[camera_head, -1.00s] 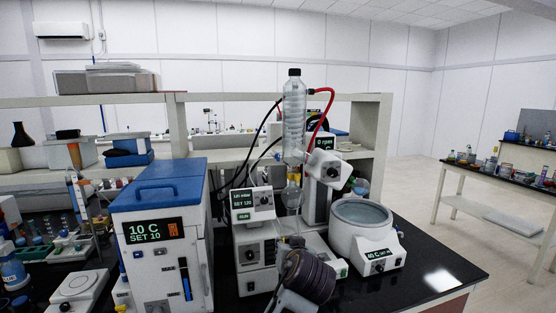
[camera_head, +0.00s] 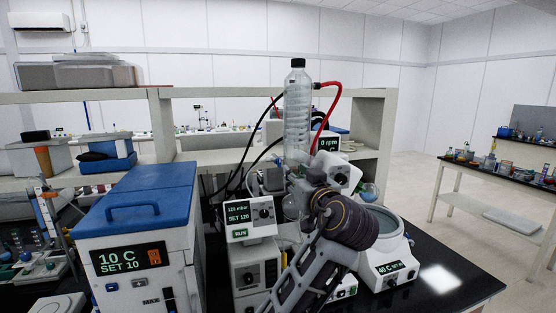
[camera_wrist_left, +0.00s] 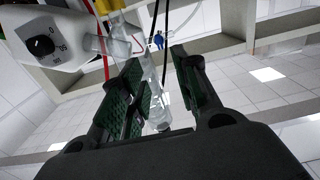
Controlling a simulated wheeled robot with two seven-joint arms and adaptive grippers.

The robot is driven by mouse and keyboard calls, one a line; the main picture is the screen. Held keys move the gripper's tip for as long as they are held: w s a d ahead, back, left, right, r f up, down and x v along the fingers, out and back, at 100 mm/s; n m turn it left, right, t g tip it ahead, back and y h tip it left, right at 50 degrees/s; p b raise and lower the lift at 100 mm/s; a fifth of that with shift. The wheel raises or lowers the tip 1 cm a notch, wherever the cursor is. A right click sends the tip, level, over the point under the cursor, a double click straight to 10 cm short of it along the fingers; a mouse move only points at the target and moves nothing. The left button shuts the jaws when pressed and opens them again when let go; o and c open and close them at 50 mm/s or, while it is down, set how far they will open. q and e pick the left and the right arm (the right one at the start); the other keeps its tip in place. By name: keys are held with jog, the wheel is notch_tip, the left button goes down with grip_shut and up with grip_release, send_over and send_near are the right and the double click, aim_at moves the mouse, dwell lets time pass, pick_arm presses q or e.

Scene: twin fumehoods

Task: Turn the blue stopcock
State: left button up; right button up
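The blue stopcock (camera_wrist_left: 158,41) is small and sits on the glassware near the top middle of the left wrist view, just beyond my fingertips. I cannot make it out in the head view. My left gripper (camera_wrist_left: 157,62) is open, with green-padded fingers apart on either side of a clear glass piece (camera_wrist_left: 154,100); whether they touch it is unclear. In the head view my left gripper (camera_head: 298,178) is at the base of the upright glass condenser (camera_head: 297,112), partly hidden by my dark wrist. My right gripper is not in view.
A white unit with a black dial (camera_wrist_left: 38,46) is close on the left in the wrist view. Red and black hoses run to the condenser. A heating bath (camera_head: 392,236), a vacuum controller (camera_head: 250,218) and a blue-lidded chiller (camera_head: 150,200) stand close around.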

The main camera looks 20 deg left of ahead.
aim_at(280, 160)
pick_arm(q)
jog(key=shift+r, duration=0.15)
jog(key=p+x, duration=0.4)
jog(key=x, duration=0.8)
jog(key=shift+r, duration=0.1)
jog(key=shift+w+a+p, duration=0.3)
jog(key=shift+w+a, duration=0.1)
jog(key=shift+w, duration=0.1)
jog(key=shift+w+a, duration=0.1)
jog(key=shift+w, duration=0.05)
grip_shut()
